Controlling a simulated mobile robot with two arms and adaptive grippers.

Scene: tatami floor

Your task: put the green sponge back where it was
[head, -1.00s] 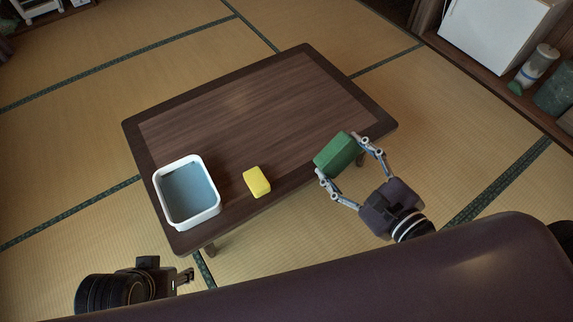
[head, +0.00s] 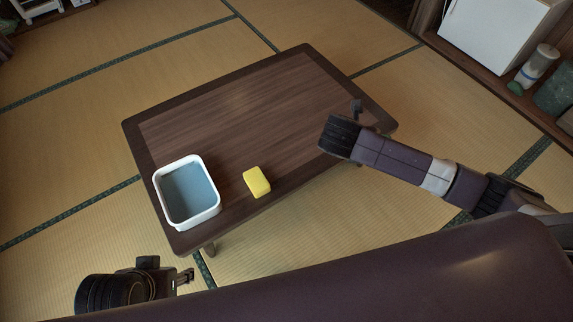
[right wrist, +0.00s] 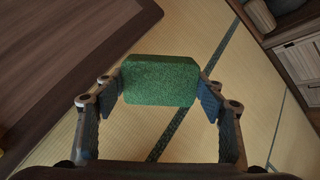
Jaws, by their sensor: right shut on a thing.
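The green sponge (right wrist: 160,80) is between the two fingers of my right gripper (right wrist: 160,84) in the right wrist view, with a finger against each side. Beneath it in that view are tatami and, to the left, the table edge. In the head view the sponge is hidden behind my right arm, whose wrist (head: 340,136) is over the table's right part. The low brown table (head: 250,105) also shows in the right wrist view (right wrist: 60,50). My left gripper (head: 184,277) is at the lower left, away from the table; its fingers are too small to judge.
A white-rimmed tub (head: 187,159) with a blue-grey inside stands at the table's left front corner. A yellow sponge (head: 257,181) lies near the front edge. The table's middle and back are clear. A shelf with a bottle (head: 537,65) is at the far right.

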